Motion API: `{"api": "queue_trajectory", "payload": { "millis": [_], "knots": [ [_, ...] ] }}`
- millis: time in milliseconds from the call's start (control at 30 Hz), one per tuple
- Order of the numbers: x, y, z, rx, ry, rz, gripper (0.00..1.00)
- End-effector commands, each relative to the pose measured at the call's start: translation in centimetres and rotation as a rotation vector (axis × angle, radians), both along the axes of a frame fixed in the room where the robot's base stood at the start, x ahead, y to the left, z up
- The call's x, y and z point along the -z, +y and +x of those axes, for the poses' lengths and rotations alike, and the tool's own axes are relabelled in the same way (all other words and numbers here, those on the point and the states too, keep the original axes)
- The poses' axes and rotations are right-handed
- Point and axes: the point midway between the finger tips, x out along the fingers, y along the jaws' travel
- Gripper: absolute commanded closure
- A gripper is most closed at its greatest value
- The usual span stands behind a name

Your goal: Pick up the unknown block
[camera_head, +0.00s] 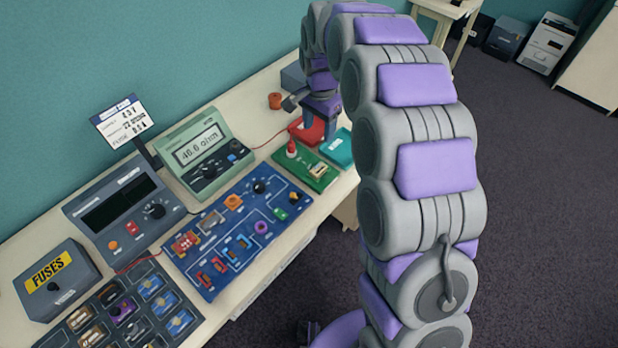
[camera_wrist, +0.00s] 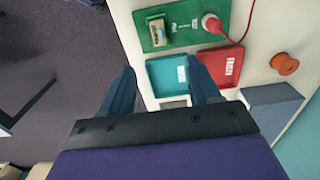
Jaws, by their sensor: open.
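No block is marked as unknown. A small beige and dark block sits on the green board (camera_head: 304,178); in the head view the block (camera_head: 318,170) is at the board's right part. In the wrist view the block (camera_wrist: 157,31) lies on the green board (camera_wrist: 183,20), beyond my fingertips. My gripper (camera_wrist: 160,78) is open and empty, its two fingers spread above the bench edge and the trays. In the head view my gripper (camera_head: 322,108) is partly hidden by its own arm and hangs over the red tray (camera_head: 302,132). The block is apart from the fingers.
A teal tray (camera_head: 338,150) and the red tray lie beside the green board. A red plug (camera_wrist: 212,24) with cable is on the board. An orange spool (camera_head: 275,101), a meter (camera_head: 204,155), a blue board (camera_head: 232,230) and a fuse box (camera_head: 56,281) occupy the bench.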

Motion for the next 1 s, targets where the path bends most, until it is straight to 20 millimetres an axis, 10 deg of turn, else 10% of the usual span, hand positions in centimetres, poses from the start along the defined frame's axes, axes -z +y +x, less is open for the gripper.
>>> {"api": "queue_trajectory", "payload": {
  "millis": [600,1000],
  "knots": [
    [10.7,1.0,-0.3,-0.001,0.005,-0.011,0.38],
    [14.1,0.5,-0.1,-0.001,0.001,-0.004,0.38]
  ]
}}
